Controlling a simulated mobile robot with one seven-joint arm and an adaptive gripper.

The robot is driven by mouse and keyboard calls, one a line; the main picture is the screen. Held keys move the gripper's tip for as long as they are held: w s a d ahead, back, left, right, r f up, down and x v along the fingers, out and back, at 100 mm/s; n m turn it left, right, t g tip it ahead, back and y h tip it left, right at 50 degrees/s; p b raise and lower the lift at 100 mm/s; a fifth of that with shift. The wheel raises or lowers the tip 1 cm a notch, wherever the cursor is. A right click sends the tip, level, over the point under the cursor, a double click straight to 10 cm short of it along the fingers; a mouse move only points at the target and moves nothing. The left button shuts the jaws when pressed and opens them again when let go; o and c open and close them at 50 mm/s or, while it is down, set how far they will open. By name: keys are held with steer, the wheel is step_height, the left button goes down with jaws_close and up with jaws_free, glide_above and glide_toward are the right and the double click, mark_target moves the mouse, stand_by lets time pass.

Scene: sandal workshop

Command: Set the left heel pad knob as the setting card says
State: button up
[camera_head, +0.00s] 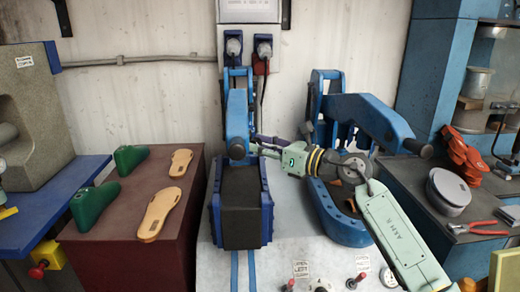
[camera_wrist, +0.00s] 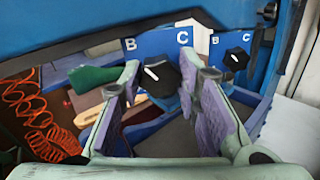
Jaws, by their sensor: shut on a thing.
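In the wrist view, a black knob (camera_wrist: 158,77) with a white pointer line sits on a blue panel marked B and C. Its line slants from upper left to lower right, with its upper-left end towards the B side. My gripper (camera_wrist: 163,88) has its purple-padded fingers on either side of this knob and is shut on it. A second black knob (camera_wrist: 236,60) with its own B and C marks is to the right, clear of the fingers. In the head view, my gripper (camera_head: 256,143) is at the left blue press (camera_head: 237,105); the knob is hidden there. I see no readable setting card.
The right blue press (camera_head: 355,105) stands close behind my arm. Green shoe lasts (camera_head: 92,204) and tan soles (camera_head: 160,213) lie on a dark red block at left. Small labels and toggle switches line the bench front. Red-handled pliers (camera_head: 478,227) lie at right.

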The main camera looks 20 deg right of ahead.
steer(key=shift+m+b, duration=0.9)
steer(key=shift+m, duration=7.2)
steer(key=o, duration=1.2)
steer(key=v, duration=1.2)
steer(key=shift+d, duration=0.1)
